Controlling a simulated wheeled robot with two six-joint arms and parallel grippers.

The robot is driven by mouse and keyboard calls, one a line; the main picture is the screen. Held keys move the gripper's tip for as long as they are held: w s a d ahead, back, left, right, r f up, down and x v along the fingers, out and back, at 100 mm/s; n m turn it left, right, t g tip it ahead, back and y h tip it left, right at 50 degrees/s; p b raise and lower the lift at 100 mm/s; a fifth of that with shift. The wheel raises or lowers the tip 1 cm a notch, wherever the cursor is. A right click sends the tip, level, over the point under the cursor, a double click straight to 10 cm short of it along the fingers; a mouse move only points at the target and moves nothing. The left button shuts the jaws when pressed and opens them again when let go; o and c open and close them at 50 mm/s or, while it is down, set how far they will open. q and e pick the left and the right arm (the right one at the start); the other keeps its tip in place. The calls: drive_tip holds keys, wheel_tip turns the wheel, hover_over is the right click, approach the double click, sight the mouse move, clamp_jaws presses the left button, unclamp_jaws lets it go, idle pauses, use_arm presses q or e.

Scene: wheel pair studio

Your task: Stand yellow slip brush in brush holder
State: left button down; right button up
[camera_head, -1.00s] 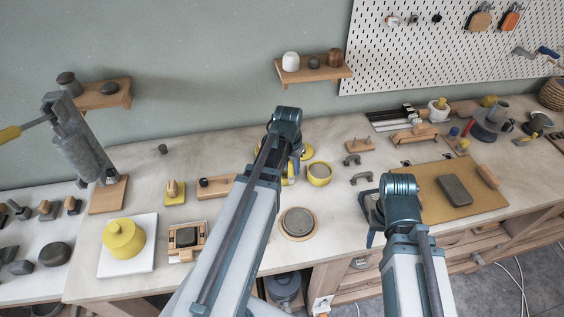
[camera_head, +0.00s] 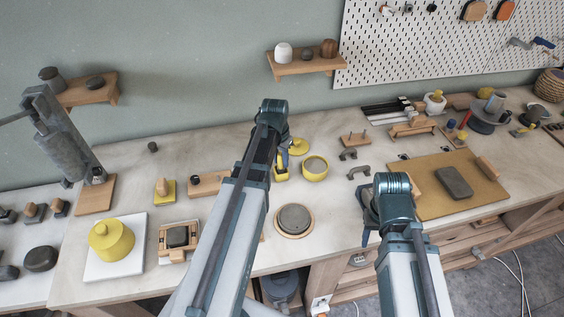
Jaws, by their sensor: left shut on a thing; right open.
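My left gripper (camera_head: 284,162) is mostly hidden behind its own arm, low over the middle of the bench. A small yellow piece (camera_head: 281,173) shows at its fingers, which are shut on it; it appears to be the yellow slip brush, but its shape is largely covered. A wooden block with a dark round spot on top (camera_head: 210,184) lies left of this arm and may be the brush holder; I cannot tell for certain. My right gripper (camera_head: 368,212) is open, partly hidden by its wrist, near the bench's front edge left of the brown board.
A yellow bowl (camera_head: 315,168) and a yellow disc (camera_head: 299,146) stand just right of my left gripper. A round wooden-rimmed plate (camera_head: 294,220) lies in front. A brown board (camera_head: 435,200) holds a grey slab (camera_head: 454,183). A yellow lidded pot (camera_head: 111,240) stands far left.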

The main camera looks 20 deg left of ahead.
use_arm(q)
drive_tip(key=c, duration=0.6)
unclamp_jaws()
drive_tip(key=shift+f, duration=0.1)
drive_tip(key=shift+c, duration=0.2)
wheel_tip(320, 180, up, 12)
drive_tip(key=s+p, duration=0.1)
drive_tip(key=p, duration=1.1)
drive_tip(key=shift+s, duration=0.35)
drive_tip(key=s+d+m+g, duration=0.1)
drive_tip(key=s+d, duration=0.6)
drive_tip(key=d, duration=0.4)
drive_tip(key=s+d+m+y, duration=0.1)
drive_tip(key=s+d, duration=0.7)
drive_tip(key=d, duration=0.3)
drive_tip(key=shift+d+g, duration=0.4)
